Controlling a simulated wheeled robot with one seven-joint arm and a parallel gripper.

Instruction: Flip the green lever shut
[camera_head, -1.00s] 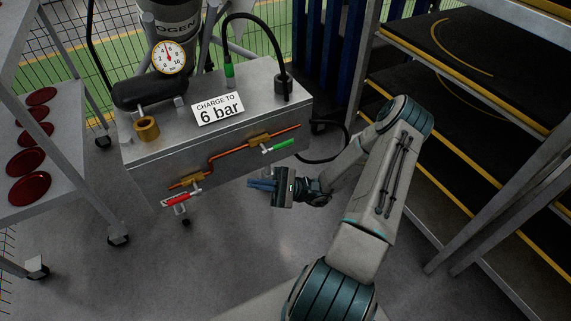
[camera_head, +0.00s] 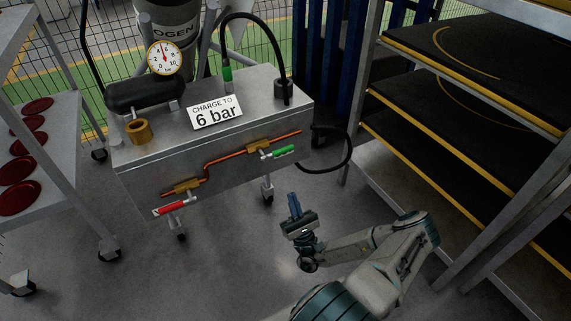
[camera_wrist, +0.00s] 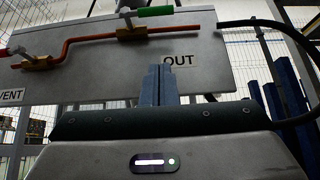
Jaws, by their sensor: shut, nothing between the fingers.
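The green lever (camera_head: 283,152) is on a brass valve (camera_head: 258,147) at the right end of a copper pipe, on the front face of a grey metal cart. Its handle points right, roughly along the pipe. In the wrist view the green lever (camera_wrist: 155,11) shows at the top edge, above an OUT label (camera_wrist: 178,60). My gripper (camera_head: 292,198) is shut and empty, below and slightly right of the lever and apart from it. In the wrist view its blue fingers (camera_wrist: 159,84) are together, pointing toward the panel.
A red lever (camera_head: 170,208) sits on the left valve. The gauge (camera_head: 163,58) and a "CHARGE TO 6 bar" sign (camera_head: 216,112) are on the cart. A black hose (camera_head: 345,155) hangs at its right. A shelf rack (camera_head: 470,90) stands right; red discs (camera_head: 20,197) lie left.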

